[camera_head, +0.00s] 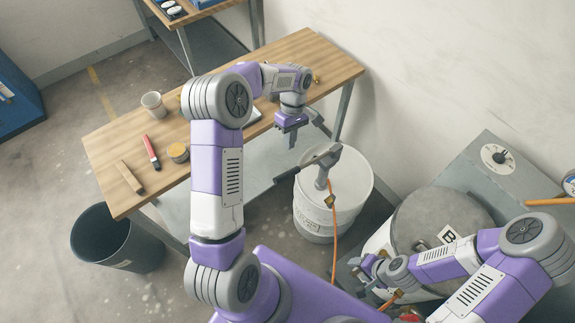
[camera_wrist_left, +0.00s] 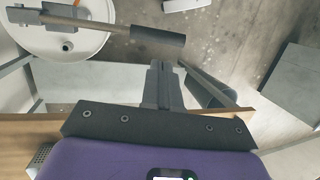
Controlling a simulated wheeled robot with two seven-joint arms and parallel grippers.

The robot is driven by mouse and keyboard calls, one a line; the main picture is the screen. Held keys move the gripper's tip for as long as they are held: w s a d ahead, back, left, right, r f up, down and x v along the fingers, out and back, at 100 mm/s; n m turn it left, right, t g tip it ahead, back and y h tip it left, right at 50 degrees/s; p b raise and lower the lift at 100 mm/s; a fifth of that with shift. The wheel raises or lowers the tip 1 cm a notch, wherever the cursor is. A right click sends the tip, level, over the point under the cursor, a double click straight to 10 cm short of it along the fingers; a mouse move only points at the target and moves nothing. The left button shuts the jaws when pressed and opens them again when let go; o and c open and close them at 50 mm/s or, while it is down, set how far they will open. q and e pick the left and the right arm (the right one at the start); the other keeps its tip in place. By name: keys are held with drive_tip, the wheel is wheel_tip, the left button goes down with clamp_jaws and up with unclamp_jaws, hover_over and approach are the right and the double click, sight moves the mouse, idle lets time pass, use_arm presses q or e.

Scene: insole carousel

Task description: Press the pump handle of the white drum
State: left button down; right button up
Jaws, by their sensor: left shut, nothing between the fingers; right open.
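The white drum (camera_head: 316,213) stands on the floor by the bench's right end, with a grey pump on its lid. Its pump handle (camera_head: 297,175) slants down left to a dark grip. In the left wrist view the drum (camera_wrist_left: 40,43) is at upper left, and the handle's dark grip (camera_wrist_left: 158,35) lies beyond my fingertips. My left gripper (camera_head: 308,136) is shut and empty, behind the handle in the head view; its closed fingers (camera_wrist_left: 160,68) point toward the grip, apart from it. My right gripper (camera_head: 371,270) is open, low at the right of the drum.
A dark bin (camera_head: 112,240) stands at the bench's front. An orange hose (camera_head: 335,240) hangs from the pump. A grey-lidded drum (camera_head: 425,212) is at right.

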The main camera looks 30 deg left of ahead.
sight(287, 173)
use_arm(q)
drive_tip(key=p+x, duration=0.1)
drive_tip(key=x, duration=1)
use_arm(e)
drive_tip(key=shift+r, duration=0.45)
